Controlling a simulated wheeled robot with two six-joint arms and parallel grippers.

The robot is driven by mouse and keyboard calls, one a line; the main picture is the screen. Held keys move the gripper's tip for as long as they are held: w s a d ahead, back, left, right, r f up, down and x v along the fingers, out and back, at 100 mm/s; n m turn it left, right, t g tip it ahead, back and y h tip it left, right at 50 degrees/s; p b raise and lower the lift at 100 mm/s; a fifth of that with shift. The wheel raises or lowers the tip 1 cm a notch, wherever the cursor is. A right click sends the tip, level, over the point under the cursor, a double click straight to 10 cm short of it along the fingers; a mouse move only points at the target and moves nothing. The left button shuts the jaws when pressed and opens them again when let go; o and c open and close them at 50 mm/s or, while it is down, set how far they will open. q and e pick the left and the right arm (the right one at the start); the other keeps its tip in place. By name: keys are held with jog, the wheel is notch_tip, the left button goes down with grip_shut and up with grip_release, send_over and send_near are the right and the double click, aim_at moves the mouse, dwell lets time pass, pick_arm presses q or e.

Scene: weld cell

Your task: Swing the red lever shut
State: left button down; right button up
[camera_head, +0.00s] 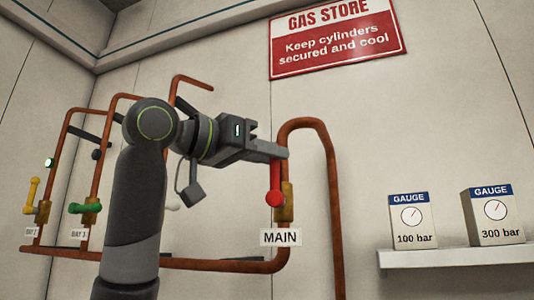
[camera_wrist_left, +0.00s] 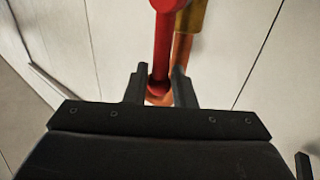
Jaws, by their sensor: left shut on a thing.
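The red lever (camera_head: 275,180) is on the brass valve (camera_head: 287,203) of the copper pipe above the MAIN label (camera_head: 280,238). It points straight up along the pipe from its round red hub. My left gripper (camera_head: 284,154) is at the lever's upper end, shut on it. In the left wrist view the red lever (camera_wrist_left: 163,45) runs down between the two dark fingers of my left gripper (camera_wrist_left: 160,90). The copper pipe shows just behind it. The fingers hide part of the lever's end. My right gripper is in neither view.
Yellow (camera_head: 32,193) and green (camera_head: 85,208) levers sit on pipes at the left, by the bay labels. A shelf (camera_head: 460,257) at the right holds two gauge boxes, 100 bar (camera_head: 412,222) and 300 bar (camera_head: 494,217). A GAS STORE sign (camera_head: 337,35) hangs above.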

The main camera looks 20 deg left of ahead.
pick_arm(q)
jog(key=a+f+n+t+y+b, duration=0.3)
jog(key=f+n+t+y+b, duration=0.1)
jog(key=n+b, duration=0.8)
jog(key=a+f+n+t+y+b, duration=0.3)
jog(key=f+n+t+y+b, duration=0.1)
jog(key=n+b, duration=0.8)
jog(key=shift+a+f+n+t+y+b, duration=0.25)
jog(key=shift+n+t+y+b, duration=0.15)
jog(key=shift+t+y+b, duration=0.6)
jog(key=shift+w, duration=0.2)
jog(key=c, duration=1.4)
grip_release()
jog(key=shift+s, duration=0.1)
